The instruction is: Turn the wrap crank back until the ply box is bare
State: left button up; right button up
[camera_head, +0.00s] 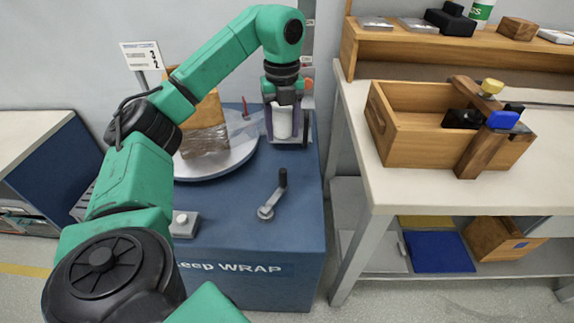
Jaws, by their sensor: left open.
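The wrap crank (268,210) is a grey metal arm with an upright black handle on top of the blue wrapping station (297,240). The ply box (207,112) stands on a round pale turntable (240,155) behind it, partly hidden by my left arm. Clear film shows around the box's lower part, and film stretches right towards a white roll (284,122) in a holder. My left gripper (285,102) points down in front of the film roll, above and behind the crank handle, apart from the handle. It is open. My right gripper is out of view.
A workbench (400,194) stands to the right, holding a wooden crate (425,140) with a clamp-like wooden piece (482,145) at its right. A grey block with a button (184,224) sits left of the crank. The station top around the crank is clear.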

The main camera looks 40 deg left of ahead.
aim_at(283, 169)
pick_arm(q)
notch_tip(283, 169, down, 14)
jog(key=b, duration=0.3)
jog(key=shift+s+r+b, duration=0.15)
jog(key=shift+b, duration=0.2)
grip_shut()
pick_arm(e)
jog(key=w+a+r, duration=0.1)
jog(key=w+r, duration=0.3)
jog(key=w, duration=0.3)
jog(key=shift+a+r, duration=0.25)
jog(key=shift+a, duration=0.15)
pick_arm(q)
jog(key=shift+r, duration=0.1)
